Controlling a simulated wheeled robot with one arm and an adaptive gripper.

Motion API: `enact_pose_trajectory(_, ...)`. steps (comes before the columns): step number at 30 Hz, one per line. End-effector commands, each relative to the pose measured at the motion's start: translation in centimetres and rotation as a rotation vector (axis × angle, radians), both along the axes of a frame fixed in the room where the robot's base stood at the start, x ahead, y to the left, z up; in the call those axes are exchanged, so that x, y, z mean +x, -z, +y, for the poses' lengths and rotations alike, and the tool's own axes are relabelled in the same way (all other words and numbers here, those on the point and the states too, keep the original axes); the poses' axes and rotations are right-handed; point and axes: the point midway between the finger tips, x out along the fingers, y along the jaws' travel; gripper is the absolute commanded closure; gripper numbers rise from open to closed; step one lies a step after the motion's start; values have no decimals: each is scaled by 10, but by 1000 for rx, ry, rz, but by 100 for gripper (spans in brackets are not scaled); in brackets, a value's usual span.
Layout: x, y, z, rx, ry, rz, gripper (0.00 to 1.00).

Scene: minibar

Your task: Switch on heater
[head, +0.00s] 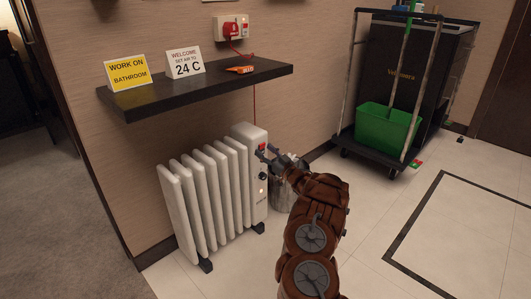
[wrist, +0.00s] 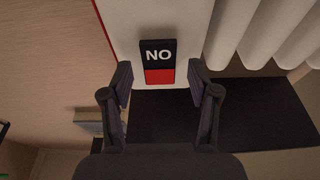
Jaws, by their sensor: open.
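The heater (head: 205,190) is a white ribbed radiator standing on the floor against the wall, under a shelf. Its control end carries a switch (head: 262,147) with a red part. In the wrist view the switch (wrist: 158,62) is a dark and red rocker whose lettering reads "NO", like an upside-down "ON". My gripper (head: 266,152) is at the heater's control end, by the switch. In the wrist view its open, empty fingers (wrist: 159,78) lie to either side of the switch's lower part. I cannot tell whether they touch the panel.
A dark shelf (head: 200,88) above the heater holds two signs and a small orange item. A wall socket (head: 232,28) with a red plug and cord is above it. A silvery bin (head: 285,190) is behind my arm. A cleaning cart (head: 400,75) stands at the right. The floor at front right is clear.

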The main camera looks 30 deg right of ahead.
Motion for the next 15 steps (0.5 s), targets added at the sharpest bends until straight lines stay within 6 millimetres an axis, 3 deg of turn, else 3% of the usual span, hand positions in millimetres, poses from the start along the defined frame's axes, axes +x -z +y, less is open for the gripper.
enact_pose_trajectory(8, -16, 6, -5, 3, 3, 5, 40)
enact_pose_trajectory(15, -58, 16, -15, 5, 4, 1, 40)
